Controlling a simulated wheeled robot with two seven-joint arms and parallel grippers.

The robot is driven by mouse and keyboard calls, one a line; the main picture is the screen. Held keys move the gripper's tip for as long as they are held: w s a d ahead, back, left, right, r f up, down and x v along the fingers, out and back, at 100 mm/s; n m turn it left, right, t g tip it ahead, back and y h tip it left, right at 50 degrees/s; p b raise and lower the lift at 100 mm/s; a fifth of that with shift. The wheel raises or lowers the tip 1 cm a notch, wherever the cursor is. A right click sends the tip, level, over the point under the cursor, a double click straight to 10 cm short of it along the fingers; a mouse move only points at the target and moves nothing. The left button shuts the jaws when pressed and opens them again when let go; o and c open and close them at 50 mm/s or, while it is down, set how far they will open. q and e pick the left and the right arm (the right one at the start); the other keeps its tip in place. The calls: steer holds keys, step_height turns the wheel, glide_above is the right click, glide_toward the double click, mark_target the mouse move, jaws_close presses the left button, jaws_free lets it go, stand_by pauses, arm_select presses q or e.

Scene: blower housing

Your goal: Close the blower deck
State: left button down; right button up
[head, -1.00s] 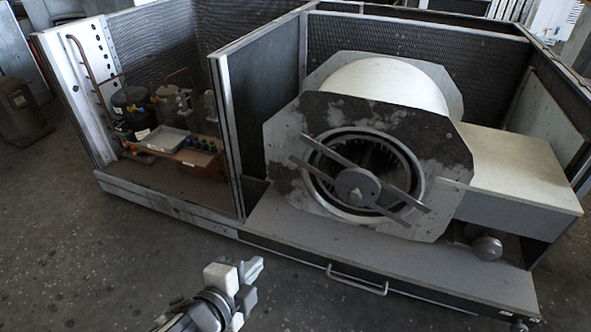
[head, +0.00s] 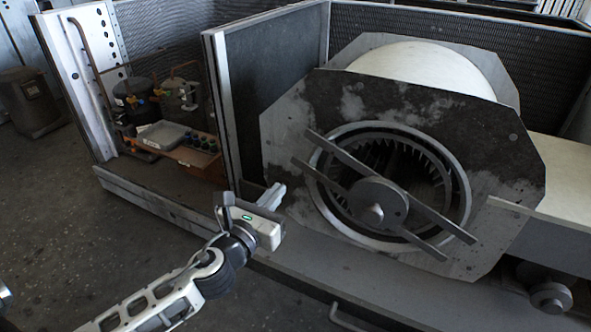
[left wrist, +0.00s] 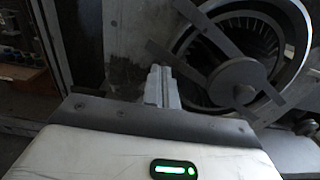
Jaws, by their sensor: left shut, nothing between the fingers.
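The blower (head: 400,180) stands on the grey sliding deck (head: 345,262), with an octagonal face plate, a round inlet and a crossbar with a hub. The deck's handle (head: 350,318) shows at the bottom edge in the head view. My left gripper (head: 278,190) is shut and empty. It is over the left end of the deck, in front of the left edge of the face plate. In the left wrist view its fingers (left wrist: 163,85) are together, with the blower inlet (left wrist: 235,50) beyond. Whether they touch the plate I cannot tell. My right gripper is not in view.
A partition (head: 265,90) stands left of the blower. The left bay holds compressors (head: 135,100) and a tray of parts (head: 165,135). A pale box (head: 565,175) adjoins the blower at right. The floor (head: 80,240) at left is clear.

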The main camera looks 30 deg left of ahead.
mark_target(301, 163)
arm_select(q)
steer(key=w, duration=0.8)
steer(key=shift+w+b, duration=0.35)
steer(key=shift+w, duration=0.05)
